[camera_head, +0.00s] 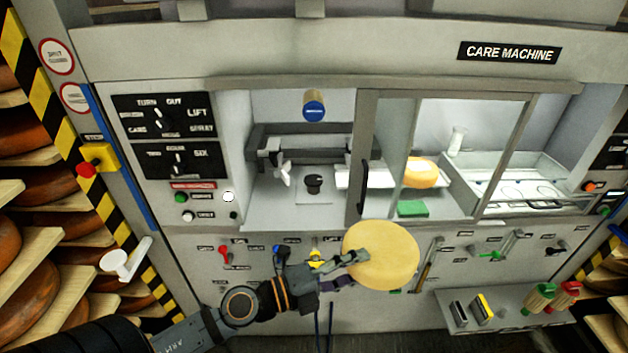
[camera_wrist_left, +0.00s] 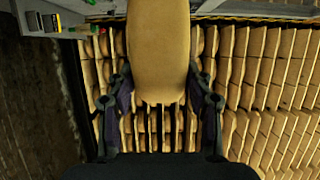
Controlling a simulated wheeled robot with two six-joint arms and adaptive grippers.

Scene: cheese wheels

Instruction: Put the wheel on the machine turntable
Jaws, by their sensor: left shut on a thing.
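A pale yellow cheese wheel (camera_head: 381,255) is held in front of the care machine's lower panel in the head view. My left gripper (camera_head: 350,257) is shut on the wheel's left side. In the left wrist view the wheel (camera_wrist_left: 158,50) stands between the two fingers of the gripper (camera_wrist_left: 160,100). The machine (camera_head: 400,65) has an open bay at left centre with a dark round knob-like part (camera_head: 314,183) on a light plate at its floor. I cannot tell for certain which part is the turntable. My right gripper is in neither view.
A sliding door frame with a dark handle (camera_head: 363,187) borders the bay's right side. Another yellow wheel (camera_head: 420,173) sits behind the glass. A blue-ended cylinder (camera_head: 314,106) hangs in the bay. Levers line the lower panel. Racks of wheels (camera_head: 30,240) stand at left.

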